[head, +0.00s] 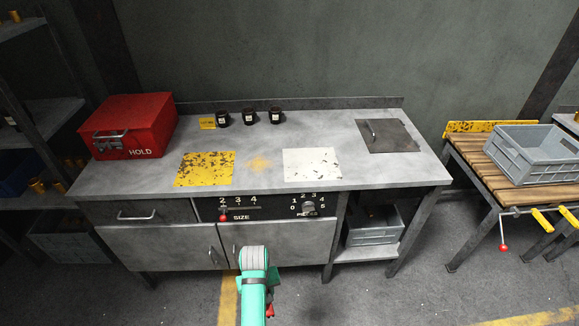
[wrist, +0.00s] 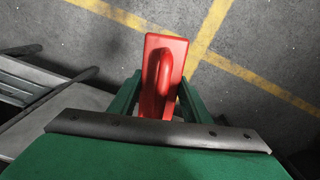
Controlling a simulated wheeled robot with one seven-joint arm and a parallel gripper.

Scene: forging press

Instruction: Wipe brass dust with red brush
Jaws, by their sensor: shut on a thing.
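In the wrist view, my gripper (wrist: 160,95) is shut on the red brush (wrist: 172,50), holding it by its raised red handle over the floor. The bristles are hidden. In the head view, my arm reaches up in front of the workbench (head: 330,180), and only a small red bit of the brush (head: 270,310) shows beside it. The brass dust (head: 258,164) is a faint yellow patch on the bench top, between a yellow worn plate and a white worn plate. The brush is apart from the dust.
A red HOLD box (head: 125,125) stands at the bench's left end. A dark hatch with a handle (head: 388,136) lies at right. A grey crate (head: 535,155) sits on a wooden table at far right.

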